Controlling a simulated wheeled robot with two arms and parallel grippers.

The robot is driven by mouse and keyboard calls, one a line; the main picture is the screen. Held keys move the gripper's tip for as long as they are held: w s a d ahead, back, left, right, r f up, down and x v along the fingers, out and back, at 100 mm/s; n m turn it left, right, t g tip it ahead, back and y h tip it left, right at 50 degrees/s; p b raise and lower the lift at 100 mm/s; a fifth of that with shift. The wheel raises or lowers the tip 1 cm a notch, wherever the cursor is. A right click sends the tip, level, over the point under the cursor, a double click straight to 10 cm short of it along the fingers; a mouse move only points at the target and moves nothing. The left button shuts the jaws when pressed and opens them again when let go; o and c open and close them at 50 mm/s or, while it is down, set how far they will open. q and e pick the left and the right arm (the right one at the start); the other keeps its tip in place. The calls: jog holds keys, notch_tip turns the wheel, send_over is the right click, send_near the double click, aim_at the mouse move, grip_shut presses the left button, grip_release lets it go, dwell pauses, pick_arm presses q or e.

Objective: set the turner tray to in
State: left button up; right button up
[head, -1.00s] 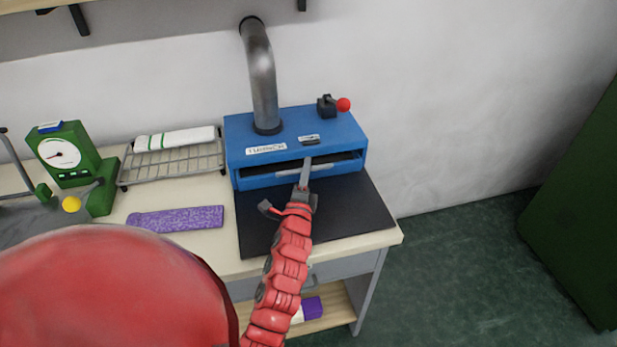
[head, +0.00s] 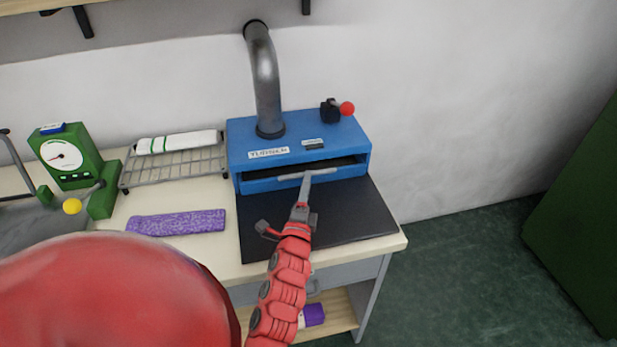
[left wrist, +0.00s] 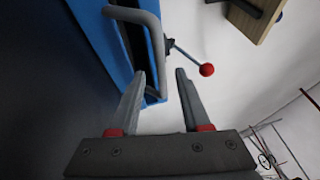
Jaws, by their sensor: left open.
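The turner (head: 245,138) is a blue box with a wide front slot, standing at the right end of the table. The turner tray's light grey handle bar (head: 322,171) runs across the slot; how far in the tray sits is hard to tell. My left gripper (head: 307,178) is in front of the slot, its fingertips close to the handle. In the left wrist view the grey handle (left wrist: 148,20) is just beyond the open, empty fingers (left wrist: 160,76), and I see no contact. My right gripper is not in view.
A black mat (head: 355,215) lies before the turner. A red-knobbed lever (head: 346,108) and a metal pipe (head: 267,90) rise from its top. To the left are a wire rack (head: 175,167), a purple cloth (head: 178,222) and a green dial scale (head: 70,155).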

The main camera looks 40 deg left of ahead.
pick_arm(q)
jog(key=b+v, duration=0.2)
jog(key=v, duration=1)
jog(key=shift+f, duration=0.1)
jog(key=shift+s+d, duration=0.25)
jog(key=shift+s, duration=0.25)
